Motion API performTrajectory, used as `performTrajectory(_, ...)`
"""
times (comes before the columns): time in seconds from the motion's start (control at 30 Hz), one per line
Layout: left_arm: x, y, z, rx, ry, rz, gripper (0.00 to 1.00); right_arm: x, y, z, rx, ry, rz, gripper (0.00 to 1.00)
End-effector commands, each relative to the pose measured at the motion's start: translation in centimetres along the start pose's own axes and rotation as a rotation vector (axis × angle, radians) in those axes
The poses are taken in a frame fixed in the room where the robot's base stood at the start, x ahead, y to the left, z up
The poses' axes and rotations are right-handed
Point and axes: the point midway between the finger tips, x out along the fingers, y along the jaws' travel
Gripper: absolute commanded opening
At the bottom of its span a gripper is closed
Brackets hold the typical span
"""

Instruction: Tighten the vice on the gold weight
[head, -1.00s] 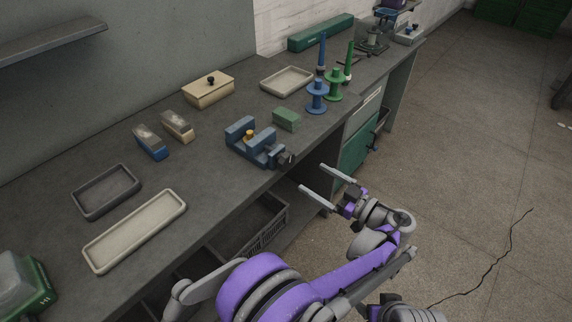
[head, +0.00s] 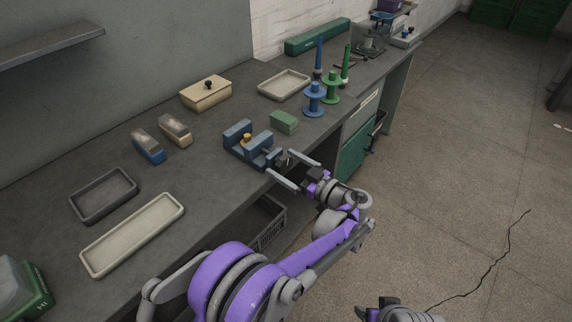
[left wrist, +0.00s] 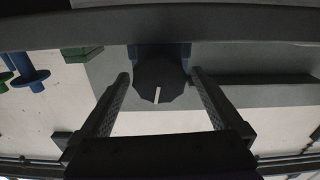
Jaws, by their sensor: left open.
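The blue vice (head: 237,133) stands at the front edge of the bench, with the small gold weight (head: 247,137) between its jaws. The vice's dark knob faces the front; in the left wrist view the black faceted knob (left wrist: 158,70) carries a white line. My left gripper (head: 281,164) is open at the knob. In the left wrist view its fingers (left wrist: 160,76) stand on either side of the knob, with gaps showing. The head view hides part of the knob behind the gripper. My right gripper's fingers are not in view.
A green block (head: 284,121) lies close behind the vice. Blue (head: 314,100) and green (head: 331,88) spool stands are to its right. Trays (head: 133,234) and two brushes lie left. The bench's front edge is just under my left gripper; open floor lies right.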

Motion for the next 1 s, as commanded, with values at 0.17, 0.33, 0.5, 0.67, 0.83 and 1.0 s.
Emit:
performTrajectory(0.17, -0.03, 0.0, 0.0, 0.0, 0.0, 0.0, 0.86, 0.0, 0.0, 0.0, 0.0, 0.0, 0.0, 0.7)
performTrajectory(0.33, -0.05, 0.0, 0.0, 0.0, 0.0, 0.0, 0.55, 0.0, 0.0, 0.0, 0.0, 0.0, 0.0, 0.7)
performTrajectory(0.5, -0.05, 0.0, 0.0, 0.0, 0.0, 0.0, 0.24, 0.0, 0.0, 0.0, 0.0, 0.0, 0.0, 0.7)
performTrajectory(0.67, -0.06, 0.0, 0.0, 0.004, 0.0, 0.0, 0.17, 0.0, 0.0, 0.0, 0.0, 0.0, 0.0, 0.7)
performTrajectory(0.83, -0.07, 0.02, 0.0, 0.038, 0.0, 0.0, 0.17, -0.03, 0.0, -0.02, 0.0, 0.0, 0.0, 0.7)
performTrajectory(1.0, -0.07, 0.06, 0.01, 0.127, 0.0, 0.0, 0.17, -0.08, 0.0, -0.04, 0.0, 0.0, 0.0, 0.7)
